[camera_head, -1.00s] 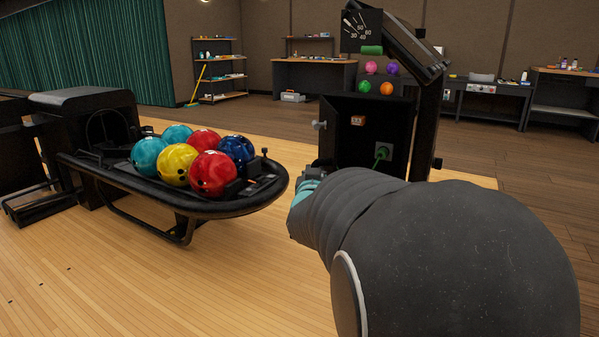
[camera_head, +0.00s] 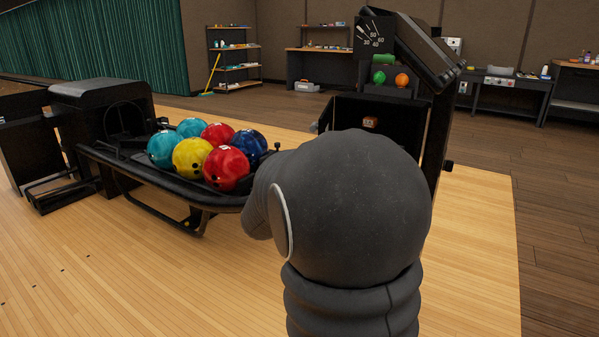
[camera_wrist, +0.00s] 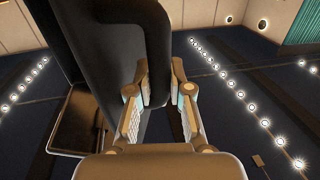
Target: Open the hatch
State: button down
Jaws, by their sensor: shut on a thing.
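A black cabinet (camera_head: 431,135) stands right of centre in the head view. Its front is an open dark cavity, with a small orange box (camera_head: 370,122) inside near the top. My arm hides the lower cavity and the hatch door; only a sliver of grey shows at the cavity's left edge. My gripper is hidden behind my arm in the head view.
A black ball rack (camera_head: 140,165) with several bowling balls (camera_head: 194,158) stands left of my arm, close to it. The wooden floor in front is clear.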

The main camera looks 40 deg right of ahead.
jog(key=shift+r, duration=0.55)
jog(key=c, duration=1.3)
grip_release()
jog(key=shift+d, duration=0.1)
jog(key=shift+f, duration=0.1)
jog(key=shift+v, duration=3.8)
jog(key=shift+w+f, duration=0.15)
jog(key=shift+f, duration=0.1)
